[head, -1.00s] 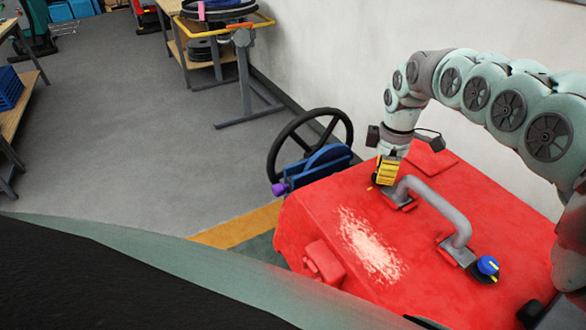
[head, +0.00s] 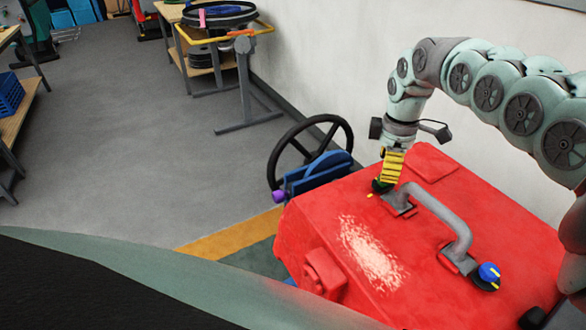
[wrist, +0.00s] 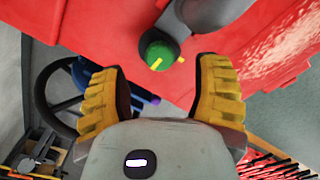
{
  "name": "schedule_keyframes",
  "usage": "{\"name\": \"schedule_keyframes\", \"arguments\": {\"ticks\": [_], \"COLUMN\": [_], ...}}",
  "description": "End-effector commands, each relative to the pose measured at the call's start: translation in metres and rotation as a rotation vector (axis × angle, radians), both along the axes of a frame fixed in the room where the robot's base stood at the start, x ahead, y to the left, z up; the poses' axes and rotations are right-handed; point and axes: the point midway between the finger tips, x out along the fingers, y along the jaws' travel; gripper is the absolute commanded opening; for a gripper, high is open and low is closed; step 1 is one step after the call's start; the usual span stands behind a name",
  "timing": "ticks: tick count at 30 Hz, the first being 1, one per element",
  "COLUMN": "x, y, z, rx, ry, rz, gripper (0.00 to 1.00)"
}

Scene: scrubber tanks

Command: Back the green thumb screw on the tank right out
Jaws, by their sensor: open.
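The green thumb screw (wrist: 157,52) has a small yellow bar on it and sits on the red tank (wrist: 100,22), close to one foot of the grey handle. In the head view only a sliver of the green screw (head: 380,187) shows below my fingers. My gripper (wrist: 160,68) is open, with its two yellow ribbed fingers apart. In the wrist view the screw lies between and just beyond the fingertips, with no contact visible. In the head view my gripper (head: 387,178) points down over the screw at the tank's far edge.
The grey handle (head: 437,215) arches beside the screw. A blue knob (head: 488,272) with a yellow mark sits at the handle's other end. A black handwheel (head: 312,150) and a purple knob (head: 278,196) are at the tank's left. A pale wall (head: 420,50) rises behind.

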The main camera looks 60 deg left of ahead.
Motion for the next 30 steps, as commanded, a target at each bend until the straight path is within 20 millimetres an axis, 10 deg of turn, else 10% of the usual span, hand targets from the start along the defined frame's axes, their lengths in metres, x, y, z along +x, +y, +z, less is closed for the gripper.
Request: {"name": "schedule_keyframes", "arguments": {"ticks": [12, 30], "x": [0.002, 0.000], "y": [0.000, 0.000], "z": [0.075, 0.083], "rx": [0.003, 0.001], "ry": [-0.004, -0.001], "rz": [-0.001, 0.001], "gripper": [0.63, 0.63]}}
